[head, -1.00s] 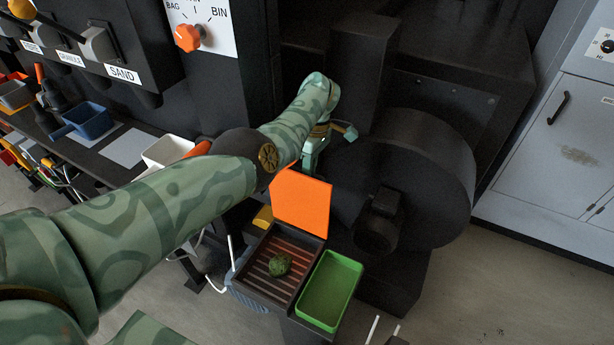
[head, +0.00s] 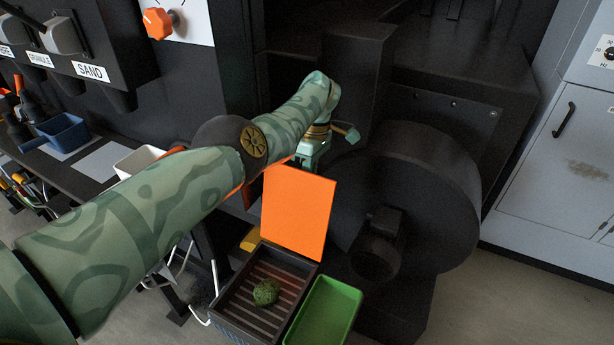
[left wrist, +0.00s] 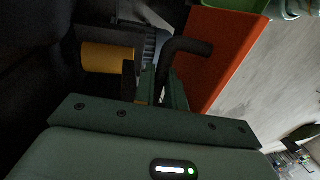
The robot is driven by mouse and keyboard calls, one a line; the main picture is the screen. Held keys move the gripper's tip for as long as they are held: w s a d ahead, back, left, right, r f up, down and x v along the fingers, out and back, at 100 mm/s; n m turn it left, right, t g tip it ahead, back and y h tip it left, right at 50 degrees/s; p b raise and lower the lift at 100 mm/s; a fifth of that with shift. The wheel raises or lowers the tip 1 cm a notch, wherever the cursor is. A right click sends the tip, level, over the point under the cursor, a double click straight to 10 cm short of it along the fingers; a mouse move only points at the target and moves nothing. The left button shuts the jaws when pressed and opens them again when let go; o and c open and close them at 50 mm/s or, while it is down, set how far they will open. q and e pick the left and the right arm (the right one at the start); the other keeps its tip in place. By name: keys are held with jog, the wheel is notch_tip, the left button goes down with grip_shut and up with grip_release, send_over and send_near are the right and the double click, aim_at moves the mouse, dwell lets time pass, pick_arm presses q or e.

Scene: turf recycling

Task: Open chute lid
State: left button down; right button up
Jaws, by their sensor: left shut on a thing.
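The orange chute lid (head: 298,212) stands raised at the back edge of a dark slatted chute tray (head: 240,318). A green clump (head: 266,291) lies on the slats. My left gripper (head: 306,165) is behind the lid's top edge, partly hidden by the lid. In the left wrist view my left gripper (left wrist: 166,90) is shut on a dark bent handle (left wrist: 188,47), which runs beside the orange lid (left wrist: 222,52). My right gripper does not show.
A green bin (head: 325,312) stands right of the tray. A large dark round housing (head: 425,190) with a motor is close on the right. A dark column (head: 355,80) rises behind my gripper. A yellow block (head: 250,240) is left of the lid.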

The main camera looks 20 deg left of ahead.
pick_arm(q)
jog(key=shift+w+f, duration=0.1)
jog(key=shift+f, duration=0.05)
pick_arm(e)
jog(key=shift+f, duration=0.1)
pick_arm(q)
jog(key=c, duration=1.7)
grip_release()
jog(key=shift+c, duration=0.2)
jog(key=shift+o, duration=1.4)
jog(key=shift+w+d+f, duration=0.1)
jog(key=shift+w+f, duration=0.2)
jog(key=shift+w, duration=0.25)
jog(key=shift+w+r, duration=0.1)
jog(key=shift+r, duration=0.1)
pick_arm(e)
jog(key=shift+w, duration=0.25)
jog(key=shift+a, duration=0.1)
pick_arm(q)
jog(key=shift+r, duration=0.1)
